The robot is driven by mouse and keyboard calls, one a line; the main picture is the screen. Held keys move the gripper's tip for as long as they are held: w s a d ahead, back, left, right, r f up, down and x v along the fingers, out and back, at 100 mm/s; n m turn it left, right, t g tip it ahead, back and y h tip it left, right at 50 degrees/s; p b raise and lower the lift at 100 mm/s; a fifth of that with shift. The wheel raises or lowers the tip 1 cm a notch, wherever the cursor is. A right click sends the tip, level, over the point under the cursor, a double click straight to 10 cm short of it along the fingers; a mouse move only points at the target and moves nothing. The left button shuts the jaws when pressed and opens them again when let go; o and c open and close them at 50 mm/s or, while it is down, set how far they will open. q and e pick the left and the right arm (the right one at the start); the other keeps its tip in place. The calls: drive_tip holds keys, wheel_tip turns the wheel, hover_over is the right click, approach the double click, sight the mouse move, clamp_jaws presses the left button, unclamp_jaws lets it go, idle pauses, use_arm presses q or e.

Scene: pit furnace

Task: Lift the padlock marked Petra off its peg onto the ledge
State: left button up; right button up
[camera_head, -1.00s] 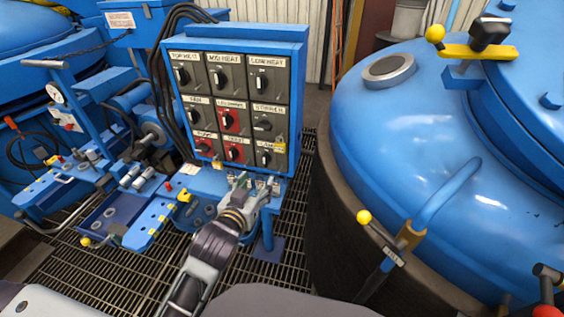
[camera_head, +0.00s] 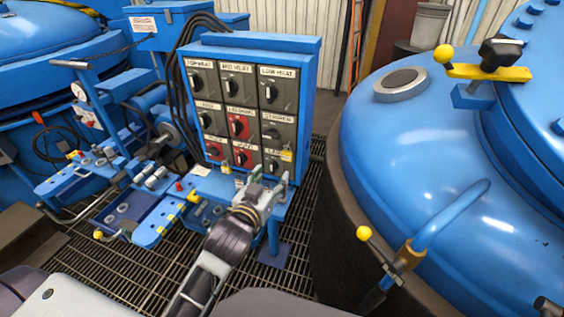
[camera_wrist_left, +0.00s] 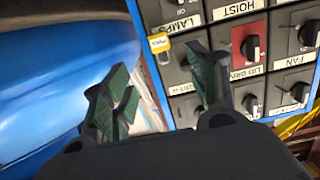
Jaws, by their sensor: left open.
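A yellow padlock or tag (camera_head: 287,156) hangs at the lower right of the switch panel, by the lamps switch. It also shows in the left wrist view (camera_wrist_left: 160,43), with a pale label too small to read for certain. My left gripper (camera_head: 267,183) is in front of the panel's lower right corner, below the yellow piece. In the left wrist view the gripper's fingers (camera_wrist_left: 160,95) are spread with nothing between them; the yellow piece appears beyond the gap. The blue ledge (camera_head: 208,184) under the panel is partly hidden by my left arm. My right gripper is out of view.
The switch panel (camera_head: 312,75) carries rows of black and red rotary switches. A smaller yellowish piece (camera_head: 226,168) is at its lower left. A large blue furnace lid (camera_head: 415,150) stands close on the right. A blue bench with fittings (camera_head: 150,235) is at left.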

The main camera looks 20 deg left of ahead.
use_arm(q)
approach(286, 154)
drive_tip(key=shift+w+d+f, duration=0.1)
drive_tip(key=shift+w+f, duration=0.25)
drive_tip(key=shift+w, duration=1.2)
drive_tip(key=shift+w+d+f, duration=0.1)
drive_tip(key=shift+w+f, duration=0.25)
drive_tip(key=shift+w, duration=1.2)
drive_tip(key=shift+w+d+f, duration=0.1)
drive_tip(key=shift+w+f, duration=0.3)
drive_tip(key=shift+w, duration=1.2)
drive_tip(key=shift+a, duration=0.1)
drive_tip(key=c, duration=1.1)
drive_tip(key=shift+c, duration=0.2)
drive_tip(key=shift+r+p, duration=0.4)
drive_tip(key=shift+p, duration=0.3)
drive_tip(key=s+p, duration=0.1)
drive_tip(key=s, duration=0.5)
idle(0.4)
